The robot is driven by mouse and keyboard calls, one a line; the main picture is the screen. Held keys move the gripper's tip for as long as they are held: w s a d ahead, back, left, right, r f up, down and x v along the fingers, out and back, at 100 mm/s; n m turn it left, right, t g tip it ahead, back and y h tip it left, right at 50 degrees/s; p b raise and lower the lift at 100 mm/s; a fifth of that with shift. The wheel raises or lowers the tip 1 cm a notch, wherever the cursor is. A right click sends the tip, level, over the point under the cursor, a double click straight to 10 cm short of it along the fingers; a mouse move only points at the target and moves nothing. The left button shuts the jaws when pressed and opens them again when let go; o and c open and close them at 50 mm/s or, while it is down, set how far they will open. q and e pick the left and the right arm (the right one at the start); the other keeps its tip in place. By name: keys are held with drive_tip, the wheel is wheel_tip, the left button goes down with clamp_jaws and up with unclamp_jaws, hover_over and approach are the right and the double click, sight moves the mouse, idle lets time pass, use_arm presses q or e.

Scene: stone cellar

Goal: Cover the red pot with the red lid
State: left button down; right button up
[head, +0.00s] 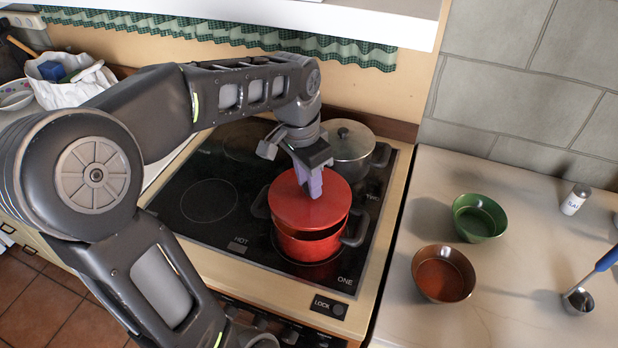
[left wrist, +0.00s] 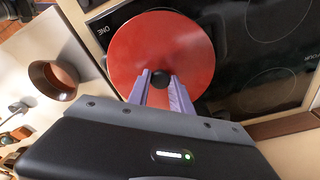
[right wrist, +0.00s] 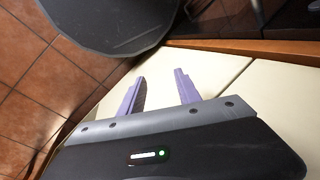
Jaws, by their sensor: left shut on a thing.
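The red pot (head: 318,247) stands on the front right burner of the black stove, with dark handles at its sides. The red lid (head: 290,207) is over the pot's mouth and hides most of the opening. A dark gap shows between the lid's front edge and the pot's rim, so the lid looks slightly raised or tilted. My left gripper (head: 312,186) is shut on the lid's dark knob (left wrist: 160,79) from above. The lid (left wrist: 135,45) fills the upper middle of the left wrist view. My right gripper (right wrist: 160,75) is open and empty, away from the pot.
A grey lidded pot (head: 352,152) stands close behind the red pot. On the right counter are a green bowl (head: 479,218), a brown bowl (head: 443,274), a salt shaker (head: 575,199) and a measuring scoop (head: 579,300). The left front burner (head: 208,201) is clear.

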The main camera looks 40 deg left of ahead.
use_arm(q)
drive_tip(key=shift+f+b, duration=1.3)
drive_tip(key=shift+f, duration=0.65)
drive_tip(key=c, duration=1.1)
unclamp_jaws()
drive_tip(key=shift+s+a+r+b, duration=0.1)
drive_tip(key=shift+s+r+b, duration=0.15)
drive_tip(key=shift+r, duration=1.7)
drive_tip(key=shift+s+r+b, duration=0.1)
drive_tip(key=shift+s+r, duration=0.15)
drive_tip(key=shift+r, duration=1.7)
